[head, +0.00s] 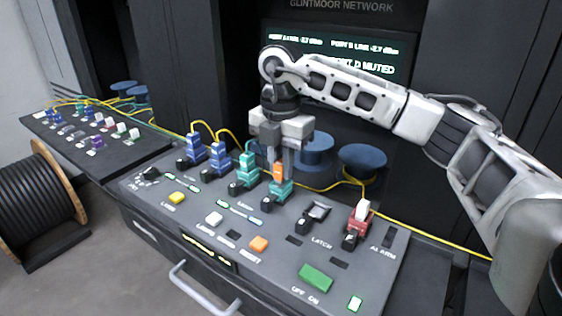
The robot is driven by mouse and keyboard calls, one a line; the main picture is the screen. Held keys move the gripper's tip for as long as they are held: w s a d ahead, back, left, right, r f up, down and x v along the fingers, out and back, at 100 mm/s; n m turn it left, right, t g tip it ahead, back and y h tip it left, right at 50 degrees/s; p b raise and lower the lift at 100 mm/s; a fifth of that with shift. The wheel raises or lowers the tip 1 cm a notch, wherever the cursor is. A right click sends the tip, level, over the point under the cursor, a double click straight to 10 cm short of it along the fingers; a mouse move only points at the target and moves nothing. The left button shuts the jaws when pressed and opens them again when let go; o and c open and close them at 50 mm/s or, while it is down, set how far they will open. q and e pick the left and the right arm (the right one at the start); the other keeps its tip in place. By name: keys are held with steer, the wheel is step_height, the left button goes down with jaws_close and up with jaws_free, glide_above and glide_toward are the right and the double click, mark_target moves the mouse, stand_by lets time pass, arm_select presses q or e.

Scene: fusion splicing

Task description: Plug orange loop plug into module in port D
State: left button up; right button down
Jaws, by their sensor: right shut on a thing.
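The orange loop plug (279,173) is between the fingers of my right gripper (280,163), which points down and is shut on it. The fingers hide part of the plug. Directly below is a teal module (281,190) on the console, in the rightmost place of the row of blue and teal modules. The plug's lower end meets the module's top in the picture; I cannot tell how deep it sits. The port letters are too small to read. The screen (330,50) has a line that seems to read "PORT D MUTED". My left gripper is out of view.
A red module (361,216) with a white top stands at right. Blue spools (362,160) stand behind.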

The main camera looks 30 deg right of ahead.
stand_by(0.9)
steer(key=shift+f, duration=0.6)
stand_by(0.5)
steer(key=c, duration=1.3)
jaws_free()
steer(key=shift+o, duration=0.2)
steer(key=shift+r, duration=0.15)
step_height(320, 180, up, 16)
steer(key=p, duration=0.2)
steer(key=shift+f, duration=0.2)
